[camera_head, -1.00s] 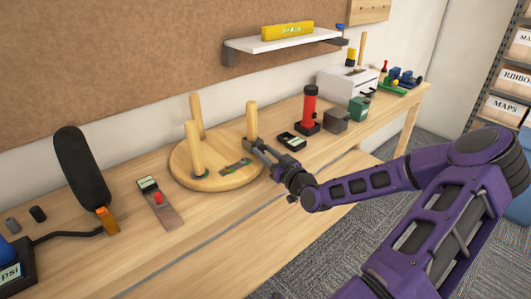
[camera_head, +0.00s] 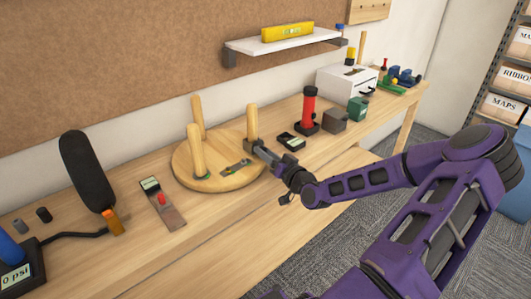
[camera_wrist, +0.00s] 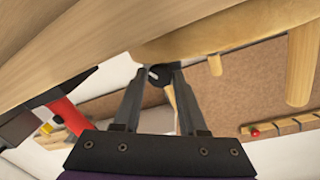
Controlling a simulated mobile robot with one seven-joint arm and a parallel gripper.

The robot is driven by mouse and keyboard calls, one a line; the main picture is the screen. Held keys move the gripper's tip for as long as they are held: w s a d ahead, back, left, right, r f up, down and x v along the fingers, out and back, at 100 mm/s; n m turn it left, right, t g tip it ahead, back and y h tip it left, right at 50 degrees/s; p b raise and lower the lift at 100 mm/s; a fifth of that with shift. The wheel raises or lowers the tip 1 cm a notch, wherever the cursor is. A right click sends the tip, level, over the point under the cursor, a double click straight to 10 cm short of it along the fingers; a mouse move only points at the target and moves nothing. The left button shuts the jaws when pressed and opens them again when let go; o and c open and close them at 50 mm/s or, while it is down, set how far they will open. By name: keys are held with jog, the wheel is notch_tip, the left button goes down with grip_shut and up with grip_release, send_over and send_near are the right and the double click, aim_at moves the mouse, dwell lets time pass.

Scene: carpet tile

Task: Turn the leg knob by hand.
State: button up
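A round wooden stool top (camera_head: 200,178) lies on the bench with several legs standing up from it. My gripper (camera_head: 257,146) is at the base of the right leg (camera_head: 251,122), reaching in from the right. In the wrist view, a small black knob with a light mark (camera_wrist: 157,74) sits between the fingertips of my gripper (camera_wrist: 158,78), which appear to touch it on both sides. In the head view the knob is hidden by the fingers. A small flat tool (camera_head: 234,168) lies on the stool top.
A flat gauge-like tool (camera_head: 162,206) and a black padded object (camera_head: 86,172) are on the left. A shelf (camera_head: 284,42) hangs above. The bench front is clear.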

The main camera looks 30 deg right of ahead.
jog(key=o, duration=0.3)
jog(key=shift+o, duration=0.2)
jog(key=s+p, duration=0.1)
jog(key=s, duration=1.6)
jog(key=shift+s+d+r, duration=0.2)
jog(key=shift+s+r, duration=0.05)
jog(key=shift+r, duration=0.2)
jog(key=shift+f, duration=0.1)
